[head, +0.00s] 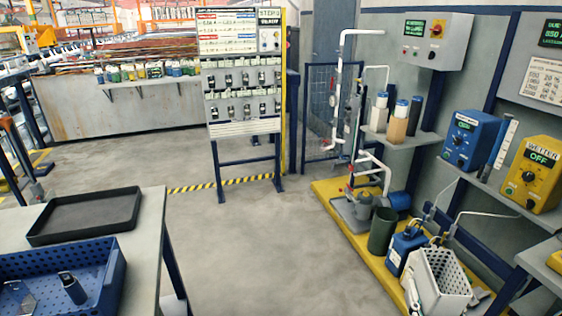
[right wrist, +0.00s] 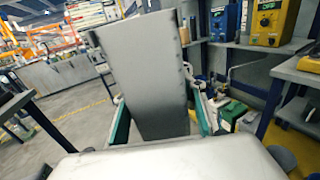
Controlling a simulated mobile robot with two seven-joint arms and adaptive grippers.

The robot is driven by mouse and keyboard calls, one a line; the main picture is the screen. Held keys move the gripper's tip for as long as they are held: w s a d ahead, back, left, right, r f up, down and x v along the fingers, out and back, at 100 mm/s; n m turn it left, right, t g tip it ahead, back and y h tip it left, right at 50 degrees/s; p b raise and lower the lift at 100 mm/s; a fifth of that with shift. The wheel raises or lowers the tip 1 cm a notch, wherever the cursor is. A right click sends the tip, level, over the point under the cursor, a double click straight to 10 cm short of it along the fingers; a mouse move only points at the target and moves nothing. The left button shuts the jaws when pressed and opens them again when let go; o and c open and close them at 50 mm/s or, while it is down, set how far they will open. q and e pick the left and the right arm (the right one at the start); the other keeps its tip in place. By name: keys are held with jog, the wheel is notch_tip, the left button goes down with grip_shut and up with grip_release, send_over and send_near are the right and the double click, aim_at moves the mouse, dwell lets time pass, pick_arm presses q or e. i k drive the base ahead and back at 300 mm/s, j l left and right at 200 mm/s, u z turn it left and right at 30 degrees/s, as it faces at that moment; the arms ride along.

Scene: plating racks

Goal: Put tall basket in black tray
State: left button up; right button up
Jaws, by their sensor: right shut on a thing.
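The tall basket (head: 452,293) is light grey with perforated walls and shows at the bottom right of the head view. In the right wrist view its tall grey wall (right wrist: 145,75) stands between my right gripper's green-padded fingers. My right gripper (right wrist: 160,118) is shut on the basket. Its fingers are mostly hidden in the head view. The black tray (head: 50,236) is shallow, looks empty and lies on the grey table at the left of the head view, far from the basket. My left gripper is not in view.
A blue perforated crate (head: 112,284) holding small parts stands in front of the tray. A yellow platform (head: 335,205) carries a dark green bin (head: 382,231), a blue container (head: 404,247) and piping. Open floor (head: 255,245) lies between the table and platform.

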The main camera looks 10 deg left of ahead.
aim_at(108, 220)
jog(key=i+l+u, duration=0.1)
jog(key=u, duration=0.35)
jog(key=i+l+u, duration=0.1)
jog(key=u, duration=0.3)
jog(key=i+l+u, duration=0.1)
jog(key=l+u, duration=0.15)
jog(key=u, duration=0.2)
jog(key=l+u, duration=0.15)
jog(key=u, duration=0.3)
jog(key=i+l+u, duration=0.1)
jog(key=l+u, duration=0.4)
